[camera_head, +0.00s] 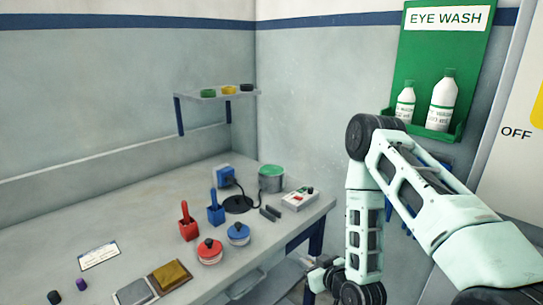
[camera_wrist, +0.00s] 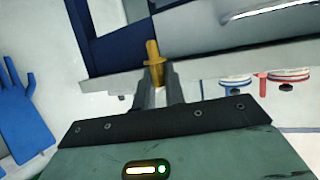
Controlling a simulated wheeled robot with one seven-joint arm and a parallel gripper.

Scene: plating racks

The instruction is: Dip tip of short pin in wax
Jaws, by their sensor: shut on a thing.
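My gripper (camera_wrist: 158,88) is shut on a short golden pin (camera_wrist: 152,50) with a collar. The pin sticks out past the fingertips, and its lower part is hidden between the jaws. In the head view my gripper (camera_head: 318,276) is low beside the right end of the table, and the pin is too small to make out there. Wax cannot be told for sure. A red dish (camera_head: 210,257) and a blue dish (camera_head: 238,238) have black knobs.
A green-topped can (camera_head: 271,180), a control box (camera_head: 299,200) and a black round pad (camera_head: 238,205) are at the back right of the table (camera_head: 130,208). Gold and grey blocks (camera_head: 169,275) lie in front. A blue glove (camera_wrist: 15,105) shows in the wrist view.

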